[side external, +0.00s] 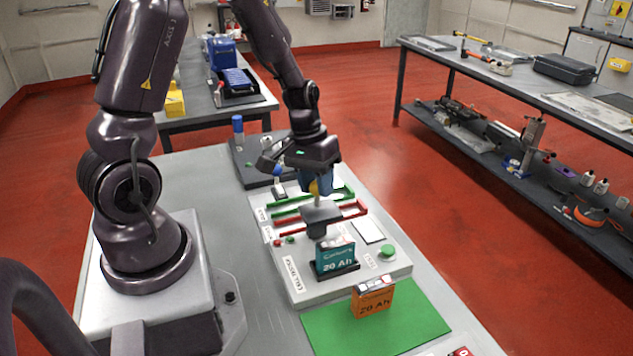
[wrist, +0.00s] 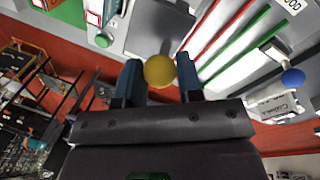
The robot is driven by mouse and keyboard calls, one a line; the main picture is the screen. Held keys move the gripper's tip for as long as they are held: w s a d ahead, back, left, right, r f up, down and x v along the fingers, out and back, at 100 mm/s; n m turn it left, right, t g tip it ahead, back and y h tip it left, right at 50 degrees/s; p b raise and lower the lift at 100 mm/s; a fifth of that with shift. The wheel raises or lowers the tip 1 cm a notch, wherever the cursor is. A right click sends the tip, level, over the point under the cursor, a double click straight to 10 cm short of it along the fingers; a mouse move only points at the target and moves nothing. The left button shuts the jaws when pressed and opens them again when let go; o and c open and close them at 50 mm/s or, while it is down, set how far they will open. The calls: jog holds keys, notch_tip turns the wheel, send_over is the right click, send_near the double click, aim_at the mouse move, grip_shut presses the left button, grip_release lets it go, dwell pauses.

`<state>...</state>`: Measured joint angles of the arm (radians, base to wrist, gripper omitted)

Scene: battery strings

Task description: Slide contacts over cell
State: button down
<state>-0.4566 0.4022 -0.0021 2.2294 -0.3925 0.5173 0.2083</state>
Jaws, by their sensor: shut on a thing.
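My gripper (side external: 316,187) is shut on a yellow ball knob, with one blue finger on each side of it. The wrist view shows the knob (wrist: 160,71) between the fingertips. Below the knob, a short stem leads down to a dark grey contact block (side external: 320,219). A teal cell marked 20 Ah (side external: 335,257) stands upright in a black holder on the light grey test fixture (side external: 305,297). The block is just behind and above the cell in the side view; I cannot tell whether they touch. An orange 20 Ah cell (side external: 372,299) stands on the green mat (side external: 420,322).
Red (side external: 352,208) and green (side external: 335,195) rails run across the fixture behind the block. A green button (side external: 388,250) and a white plate (side external: 368,230) are at its right. A dark tray (side external: 250,172) with a blue-capped item lies farther back.

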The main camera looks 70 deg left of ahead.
jog(key=shift+d, duration=2.95)
jog(key=c, duration=0.8)
grip_release()
jog(key=shift+a, duration=0.1)
notch_tip(320, 180, up, 13)
send_over(316, 218)
jog(key=shift+w+f, duration=0.1)
